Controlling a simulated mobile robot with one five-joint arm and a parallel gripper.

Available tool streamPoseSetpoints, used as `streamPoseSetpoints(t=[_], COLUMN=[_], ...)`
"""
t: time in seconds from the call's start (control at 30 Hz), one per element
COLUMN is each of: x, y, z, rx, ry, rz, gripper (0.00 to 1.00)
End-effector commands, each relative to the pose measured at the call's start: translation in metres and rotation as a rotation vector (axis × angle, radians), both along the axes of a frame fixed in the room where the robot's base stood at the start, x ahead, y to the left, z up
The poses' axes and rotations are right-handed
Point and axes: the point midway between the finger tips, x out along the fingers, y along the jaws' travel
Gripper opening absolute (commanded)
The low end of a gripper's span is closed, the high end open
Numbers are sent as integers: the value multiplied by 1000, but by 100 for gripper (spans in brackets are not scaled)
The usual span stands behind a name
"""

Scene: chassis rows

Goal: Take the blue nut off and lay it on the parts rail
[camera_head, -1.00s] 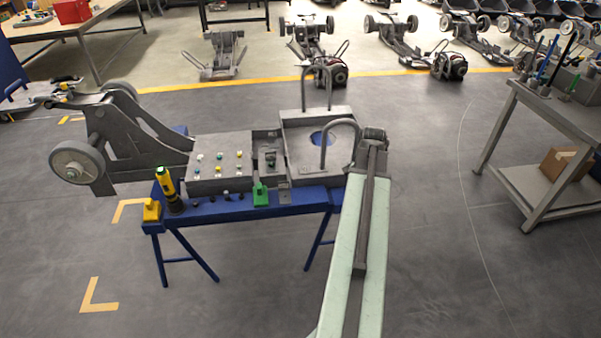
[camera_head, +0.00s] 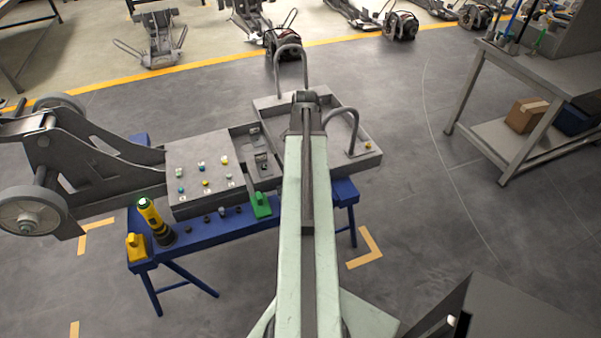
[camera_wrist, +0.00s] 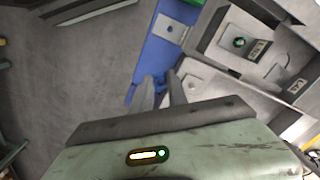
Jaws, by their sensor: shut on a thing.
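My gripper (camera_wrist: 160,92) is in the wrist view, its two fingers close together in front of a blue beam. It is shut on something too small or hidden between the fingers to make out. In the head view my arm hides the gripper. A grey plate (camera_head: 192,151) on the chassis bears several small nuts, among them a blue-looking one (camera_head: 181,188) and a yellow one (camera_head: 224,160). A green nut-like part (camera_wrist: 240,42) sits in a grey pocket. The blue beam (camera_head: 190,236) carries small dark parts in a row; I cannot tell whether it is the parts rail.
A yellow-black tool (camera_head: 155,222), a yellow block (camera_head: 136,247) and a green block (camera_head: 261,205) stand along the blue beam. Two bent grey handles rise from the grey tray (camera_head: 368,160). A grey workbench (camera_head: 545,75) stands at right. Floor between tray and bench is clear.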

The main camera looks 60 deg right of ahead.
Motion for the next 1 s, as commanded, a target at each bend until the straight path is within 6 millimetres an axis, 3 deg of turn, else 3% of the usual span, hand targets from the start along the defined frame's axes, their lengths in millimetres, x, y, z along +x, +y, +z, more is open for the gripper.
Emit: streamPoseSetpoints(t=[0.07, 0.3, 0.67, 1.0], x=[-1, -3, -3, -3], y=[0, 3, 3, 3], z=[-4, -65, -75, -120], rx=[0, 0, 0, 0], ry=[0, 0, 0, 0], rz=[-4, -76, -103, -103], gripper=[0, 0, 0, 0])
